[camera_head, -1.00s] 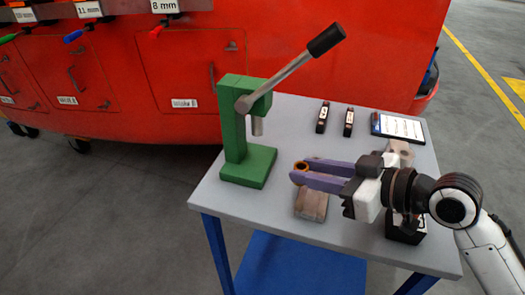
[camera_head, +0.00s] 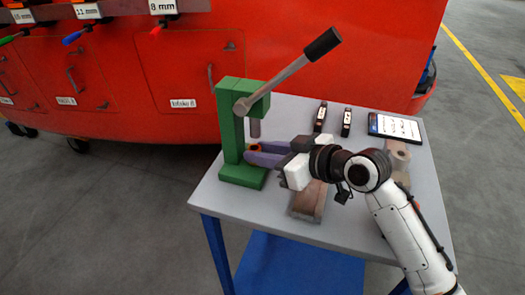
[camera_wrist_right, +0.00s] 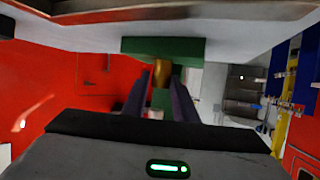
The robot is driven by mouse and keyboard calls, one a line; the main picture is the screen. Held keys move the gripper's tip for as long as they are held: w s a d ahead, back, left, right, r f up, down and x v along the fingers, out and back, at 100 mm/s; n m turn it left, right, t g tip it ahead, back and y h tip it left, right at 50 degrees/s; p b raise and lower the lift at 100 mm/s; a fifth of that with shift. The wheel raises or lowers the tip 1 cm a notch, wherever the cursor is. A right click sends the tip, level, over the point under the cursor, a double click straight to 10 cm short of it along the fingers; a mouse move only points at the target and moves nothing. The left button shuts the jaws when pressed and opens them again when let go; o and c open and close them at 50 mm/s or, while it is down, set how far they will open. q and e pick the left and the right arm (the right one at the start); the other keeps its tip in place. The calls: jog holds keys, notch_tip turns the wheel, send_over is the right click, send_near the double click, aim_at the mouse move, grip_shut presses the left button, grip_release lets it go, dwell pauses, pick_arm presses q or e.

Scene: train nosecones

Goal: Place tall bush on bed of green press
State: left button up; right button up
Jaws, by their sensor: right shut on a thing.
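The green press (camera_head: 232,125) stands at the back left of the table, its long lever raised to the right. Its flat bed (camera_head: 240,177) is at the foot of the column, and its grey ram (camera_head: 255,129) hangs above. My right gripper (camera_head: 254,153) reaches in from the right with its purple fingers shut on the tall bush (camera_head: 256,148). The bush is under the ram, over the bed area; its gap to the bed is unclear. In the right wrist view the brassy bush (camera_wrist_right: 162,72) sits between the fingers, by green press parts (camera_wrist_right: 162,48). My left gripper is not visible.
A brown block (camera_head: 309,200) lies on the table under my right arm. Two small dark items (camera_head: 321,117) (camera_head: 346,122) and a tablet (camera_head: 395,128) lie at the back right. Another block (camera_head: 398,160) is partly hidden behind my arm. A red cabinet (camera_head: 330,60) stands behind.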

jog(key=shift+f, duration=0.1)
jog(key=o, duration=1.1)
jog(key=shift+c, duration=0.2)
jog(key=shift+s+d+r, duration=0.15)
jog(key=shift+r, duration=0.05)
jog(key=v, duration=1.1)
jog(key=shift+s+d, duration=0.2)
jog(key=shift+s, duration=0.05)
